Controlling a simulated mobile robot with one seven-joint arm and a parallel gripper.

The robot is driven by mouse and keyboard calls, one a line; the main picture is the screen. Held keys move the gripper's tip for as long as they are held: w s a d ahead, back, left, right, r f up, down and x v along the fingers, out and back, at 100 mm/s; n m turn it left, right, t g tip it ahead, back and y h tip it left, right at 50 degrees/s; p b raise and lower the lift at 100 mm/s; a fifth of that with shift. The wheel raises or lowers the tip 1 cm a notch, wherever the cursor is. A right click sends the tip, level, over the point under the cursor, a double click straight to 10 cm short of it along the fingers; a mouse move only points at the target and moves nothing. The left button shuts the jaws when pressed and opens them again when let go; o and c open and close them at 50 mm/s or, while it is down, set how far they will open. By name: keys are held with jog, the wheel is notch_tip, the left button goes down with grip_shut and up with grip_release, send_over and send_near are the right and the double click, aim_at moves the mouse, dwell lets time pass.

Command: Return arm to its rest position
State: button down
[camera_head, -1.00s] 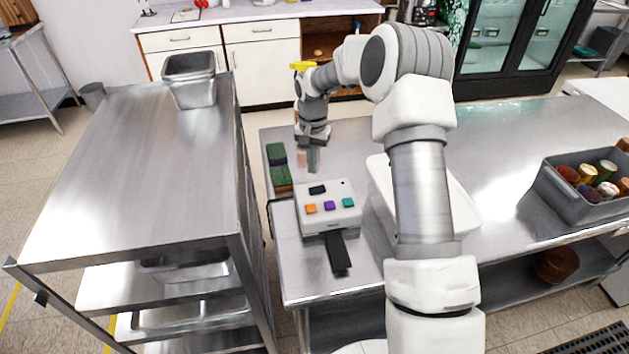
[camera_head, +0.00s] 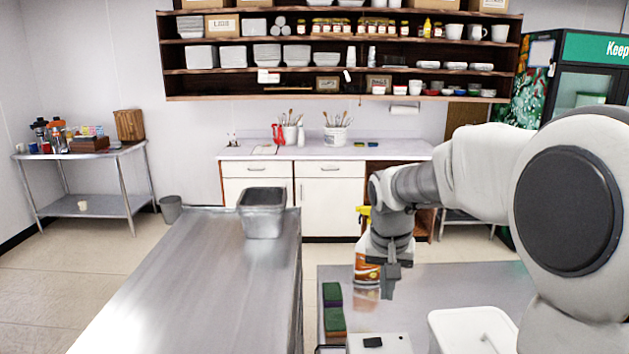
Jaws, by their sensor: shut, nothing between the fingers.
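My gripper (camera_head: 385,283) hangs pointing down at the end of my arm, above the steel table (camera_head: 455,280) on the right. It is shut and holds nothing. My arm reaches in from the right side and bends down at the wrist. A spray bottle (camera_head: 366,268) with a yellow head and orange-brown label stands behind my gripper, partly hidden by it.
Green sponges (camera_head: 333,307) lie on the table left of my gripper. A pale box (camera_head: 380,344) and a white bin (camera_head: 470,325) are at the bottom edge. A steel cart (camera_head: 190,290) with a metal pan (camera_head: 262,213) stands left. Shelves (camera_head: 340,60) hang at the back.

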jog(key=s+r+n+t, duration=0.1)
jog(key=s+r, duration=0.1)
jog(key=s, duration=1)
jog(key=s+r+n+t+y, duration=0.1)
jog(key=s+r+n+t, duration=0.1)
jog(key=s, duration=1)
jog(key=shift+r+b, duration=0.35)
jog(key=shift+b, duration=0.1)
